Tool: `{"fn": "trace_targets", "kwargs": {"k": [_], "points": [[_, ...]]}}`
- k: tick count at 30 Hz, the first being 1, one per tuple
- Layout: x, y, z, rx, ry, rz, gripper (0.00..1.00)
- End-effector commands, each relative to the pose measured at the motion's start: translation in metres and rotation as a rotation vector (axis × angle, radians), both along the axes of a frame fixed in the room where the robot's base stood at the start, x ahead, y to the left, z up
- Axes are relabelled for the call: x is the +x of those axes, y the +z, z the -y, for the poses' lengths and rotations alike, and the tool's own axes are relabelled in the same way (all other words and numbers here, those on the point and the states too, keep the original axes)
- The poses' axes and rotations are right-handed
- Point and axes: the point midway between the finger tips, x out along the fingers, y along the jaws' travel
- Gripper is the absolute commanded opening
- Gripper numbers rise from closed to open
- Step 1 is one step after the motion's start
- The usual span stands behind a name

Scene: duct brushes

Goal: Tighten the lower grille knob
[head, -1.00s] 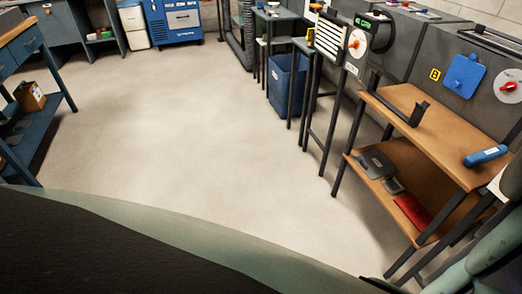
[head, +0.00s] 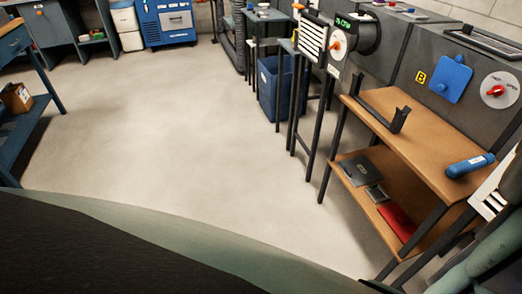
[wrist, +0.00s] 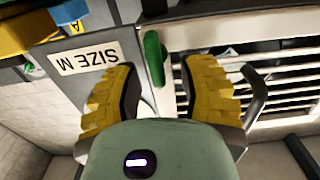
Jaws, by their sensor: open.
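In the wrist view, a green elongated knob (wrist: 154,58) stands at the side edge of a white slatted grille (wrist: 245,62). My gripper (wrist: 157,75) has two yellow ridged fingers, spread wide and empty. The knob shows in the gap between the fingertips, nearer the left one, with no clear contact; I cannot tell the depth between them. The right finger overlaps the grille slats. In the head view a white slatted panel (head: 490,206) shows at the right edge, partly hidden by my arm; my gripper is out of view there.
A wooden bench (head: 400,135) with a blue cylinder (head: 470,165) stands at right. Behind it are a blue plate (head: 451,79) and a red-knobbed dial (head: 496,90). A dark curved bar (wrist: 256,98) lies near my right finger. The floor (head: 170,130) at centre is clear.

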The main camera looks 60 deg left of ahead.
Motion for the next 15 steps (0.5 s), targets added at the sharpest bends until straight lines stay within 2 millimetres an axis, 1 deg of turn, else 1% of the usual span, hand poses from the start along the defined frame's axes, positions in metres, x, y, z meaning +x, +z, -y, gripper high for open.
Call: {"fn": "trace_targets", "kwargs": {"k": [2, 3, 15], "points": [[0.0006, 0.0, -0.0012, 0.0, 0.003, 0.0, 0.4], [0.0006, 0.0, -0.0012, 0.0, 0.003, 0.0, 0.46], [0.0003, 0.0, -0.0007, 0.0, 0.002, 0.0, 0.04]]}}
